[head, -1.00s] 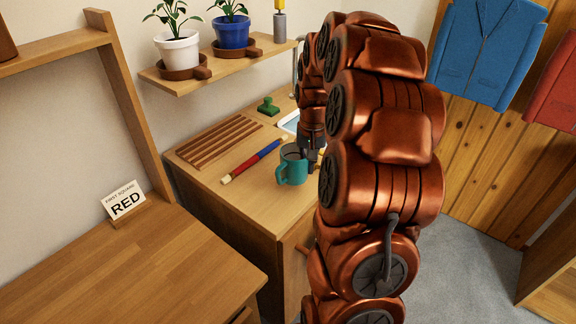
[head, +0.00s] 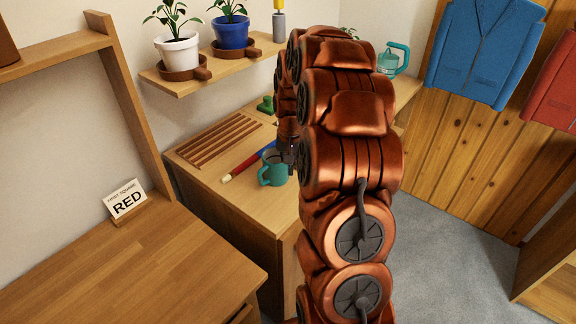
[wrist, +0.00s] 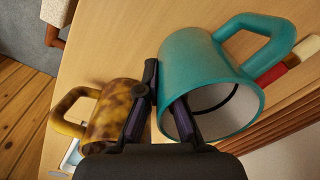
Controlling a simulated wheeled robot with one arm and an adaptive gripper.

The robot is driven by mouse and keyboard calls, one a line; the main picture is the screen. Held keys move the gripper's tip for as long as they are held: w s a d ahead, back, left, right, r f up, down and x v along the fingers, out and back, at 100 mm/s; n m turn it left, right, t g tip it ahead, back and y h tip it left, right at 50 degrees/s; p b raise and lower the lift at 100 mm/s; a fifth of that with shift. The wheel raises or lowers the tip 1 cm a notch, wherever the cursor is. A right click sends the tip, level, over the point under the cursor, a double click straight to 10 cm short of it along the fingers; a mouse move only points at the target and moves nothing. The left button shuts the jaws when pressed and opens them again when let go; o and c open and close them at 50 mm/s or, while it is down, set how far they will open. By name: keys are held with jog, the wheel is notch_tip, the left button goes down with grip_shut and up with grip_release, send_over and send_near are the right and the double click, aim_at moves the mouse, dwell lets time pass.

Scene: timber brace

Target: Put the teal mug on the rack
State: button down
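In the head view my arm mostly hides the gripper. I cannot tell how high the mug is above the desk. A slatted wooden rack (head: 217,140) lies on the desk behind and left of the mug; its slats also show in the wrist view (wrist: 265,132).
A brown mottled mug (wrist: 112,115) stands close to my outer finger. A red and blue rod (head: 245,163) lies between rack and teal mug. A green stamp (head: 266,105) is behind. A shelf (head: 180,83) with potted plants overhangs the desk's back.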

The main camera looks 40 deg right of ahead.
jog(key=shift+f, duration=0.15)
jog(key=c, duration=1.3)
grip_release()
jog(key=shift+s+d+r+b, duration=0.1)
jog(key=shift+r+b, duration=0.3)
jog(key=shift+r, duration=2.7)
jog(key=shift+s+d+r+b, duration=0.1)
jog(key=shift+r+b, duration=0.25)
jog(key=shift+r, duration=2.75)
